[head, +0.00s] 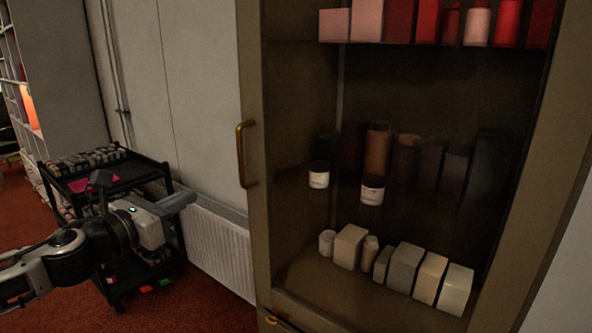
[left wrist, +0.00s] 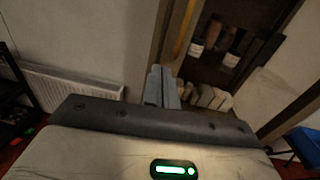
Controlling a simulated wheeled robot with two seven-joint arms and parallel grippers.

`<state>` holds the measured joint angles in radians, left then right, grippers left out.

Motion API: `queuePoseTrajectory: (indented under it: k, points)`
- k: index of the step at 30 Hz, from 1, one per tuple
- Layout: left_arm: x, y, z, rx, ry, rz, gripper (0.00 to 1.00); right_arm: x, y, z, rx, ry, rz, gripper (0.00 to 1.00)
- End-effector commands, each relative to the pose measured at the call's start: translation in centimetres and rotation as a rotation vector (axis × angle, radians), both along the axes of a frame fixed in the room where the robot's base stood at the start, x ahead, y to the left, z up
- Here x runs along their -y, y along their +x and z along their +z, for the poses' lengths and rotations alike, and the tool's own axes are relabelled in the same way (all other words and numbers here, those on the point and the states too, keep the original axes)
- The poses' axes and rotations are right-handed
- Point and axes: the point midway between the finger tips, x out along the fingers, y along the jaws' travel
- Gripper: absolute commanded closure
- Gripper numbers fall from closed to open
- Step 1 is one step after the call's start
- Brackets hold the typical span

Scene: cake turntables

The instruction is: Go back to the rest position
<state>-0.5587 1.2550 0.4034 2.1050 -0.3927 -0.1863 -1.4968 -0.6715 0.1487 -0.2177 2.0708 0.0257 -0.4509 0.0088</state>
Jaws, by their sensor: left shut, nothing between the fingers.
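My left gripper (head: 178,202) is at the left of the head view, shut and empty. It points right, in front of the radiator and short of the cabinet. In the left wrist view its closed fingers (left wrist: 162,88) show in front of the cabinet's left edge, and nothing is between them. My right gripper is not in either view.
A tall cabinet (head: 252,227) with shelves of boxes and jars and a brass handle (head: 241,154) stands at the right. A black cart (head: 150,165) stands behind my left arm. A white radiator (head: 217,245) runs along the wall. Red carpet (head: 200,305) is clear in front.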

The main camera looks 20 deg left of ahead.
Motion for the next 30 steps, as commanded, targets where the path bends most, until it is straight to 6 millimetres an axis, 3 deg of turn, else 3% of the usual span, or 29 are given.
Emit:
queuePoseTrajectory:
  k: [4,7,11,14,18,21,24,27,30]
  points:
    - [-0.2,-0.2,-0.9,-0.018,-0.043,0.012,1.00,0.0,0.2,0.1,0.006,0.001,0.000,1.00]
    - [-0.9,-1.1,-4.1,-0.088,-0.226,0.059,1.00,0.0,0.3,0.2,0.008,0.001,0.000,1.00]
    - [-1.2,-3.9,-11.9,-0.248,-0.700,0.188,1.00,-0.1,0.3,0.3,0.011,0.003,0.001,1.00]
    - [0.6,-6.9,-18.8,-0.378,-1.150,0.318,1.00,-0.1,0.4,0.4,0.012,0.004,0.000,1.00]
    - [6.3,-11.4,-26.7,-0.526,-1.781,0.518,1.00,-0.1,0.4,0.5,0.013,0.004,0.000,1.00]
    - [11.7,-14.2,-30.5,-0.605,-2.199,0.666,1.00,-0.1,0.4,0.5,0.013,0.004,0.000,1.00]
    - [16.8,-16.1,-32.4,-0.658,-2.538,0.797,1.00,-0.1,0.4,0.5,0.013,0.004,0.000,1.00]
    - [20.7,-17.3,-33.1,-0.691,-2.770,0.897,1.00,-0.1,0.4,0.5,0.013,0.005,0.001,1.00]
    - [22.8,-17.8,-33.2,-0.706,-2.900,0.958,1.00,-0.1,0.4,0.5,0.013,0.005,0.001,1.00]
